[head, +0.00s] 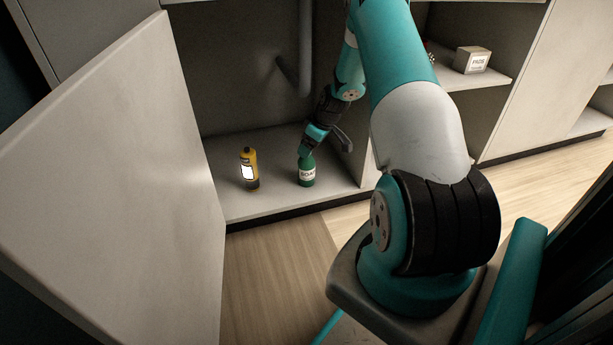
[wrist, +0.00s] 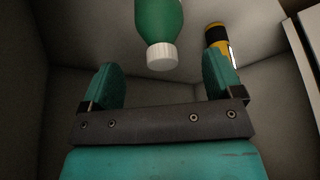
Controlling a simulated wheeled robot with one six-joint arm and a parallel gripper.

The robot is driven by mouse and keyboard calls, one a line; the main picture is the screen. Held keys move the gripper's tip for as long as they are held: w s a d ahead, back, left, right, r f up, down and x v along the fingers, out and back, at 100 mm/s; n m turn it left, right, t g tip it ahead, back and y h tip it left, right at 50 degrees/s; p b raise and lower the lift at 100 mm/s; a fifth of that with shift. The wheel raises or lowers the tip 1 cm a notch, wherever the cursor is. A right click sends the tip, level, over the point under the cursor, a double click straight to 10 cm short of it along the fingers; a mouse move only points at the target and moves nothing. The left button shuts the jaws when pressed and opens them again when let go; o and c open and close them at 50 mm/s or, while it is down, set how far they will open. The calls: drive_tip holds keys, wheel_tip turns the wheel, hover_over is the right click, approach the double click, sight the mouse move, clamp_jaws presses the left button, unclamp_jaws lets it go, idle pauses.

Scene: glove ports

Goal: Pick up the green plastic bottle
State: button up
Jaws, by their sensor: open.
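The green plastic bottle (head: 306,174) stands upright on the cabinet floor, with a pale label. My gripper (head: 306,148) is at the bottle's top in the head view and hides its cap. In the wrist view the green bottle (wrist: 159,22) shows at the top with its white cap toward me. My open gripper (wrist: 163,85) has its two teal fingers apart, with the cap just beyond the gap between them. Nothing is held.
An open cabinet door (head: 115,180) fills the left side. A grey pipe (head: 300,75) runs at the back.

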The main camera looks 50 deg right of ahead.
sight(306, 166)
drive_tip(key=shift+b+x, duration=2.35)
drive_tip(key=shift+x, duration=0.45)
drive_tip(key=shift+w+r, duration=0.15)
drive_tip(key=shift+r, duration=0.05)
drive_tip(key=shift+a, duration=0.1)
drive_tip(key=c, duration=1.2)
